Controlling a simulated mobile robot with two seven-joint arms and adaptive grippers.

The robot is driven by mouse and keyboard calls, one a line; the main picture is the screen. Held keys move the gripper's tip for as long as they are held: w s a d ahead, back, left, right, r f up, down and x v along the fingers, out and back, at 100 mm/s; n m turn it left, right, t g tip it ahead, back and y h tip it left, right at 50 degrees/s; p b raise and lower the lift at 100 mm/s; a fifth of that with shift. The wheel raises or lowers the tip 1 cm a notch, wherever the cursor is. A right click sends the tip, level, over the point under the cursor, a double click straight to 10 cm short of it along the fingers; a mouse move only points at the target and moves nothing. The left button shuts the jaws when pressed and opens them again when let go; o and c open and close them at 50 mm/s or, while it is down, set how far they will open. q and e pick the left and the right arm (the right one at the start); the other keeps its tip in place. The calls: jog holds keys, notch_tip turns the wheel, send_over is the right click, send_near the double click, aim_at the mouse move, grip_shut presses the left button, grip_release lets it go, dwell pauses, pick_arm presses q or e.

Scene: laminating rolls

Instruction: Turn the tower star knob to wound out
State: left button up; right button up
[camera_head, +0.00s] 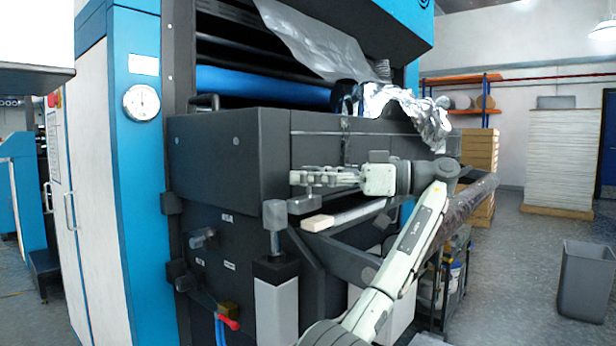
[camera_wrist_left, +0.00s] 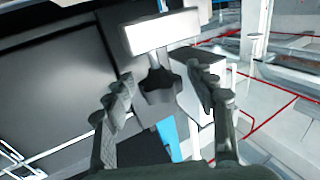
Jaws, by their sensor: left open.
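My left gripper (camera_head: 305,178) reaches in front of the dark machine cabinet, its fingers pointing left. In the left wrist view its two fingers (camera_wrist_left: 165,98) are apart and empty. A dark star-shaped knob (camera_wrist_left: 158,86) shows between them in the picture, with gaps on both sides. I cannot tell how far beyond the fingertips it is. A short stem joins it to a pale block (camera_wrist_left: 160,32). In the head view a grey T-shaped piece (camera_head: 275,214) stands on a tower with a white post (camera_head: 277,310), just below and left of the fingers; the star shape is not clear there. My right gripper is not in view.
The dark cabinet (camera_head: 225,155) is close behind the gripper. A pale bar (camera_head: 345,216) and a dark roll (camera_head: 470,200) lie below and right of it. Silver film (camera_head: 400,105) hangs above. A grey bin (camera_head: 587,280) stands on open floor at the right.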

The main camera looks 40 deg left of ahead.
pick_arm(q)
jog(key=v, duration=0.7)
jog(key=shift+d, duration=0.15)
dwell(0.3)
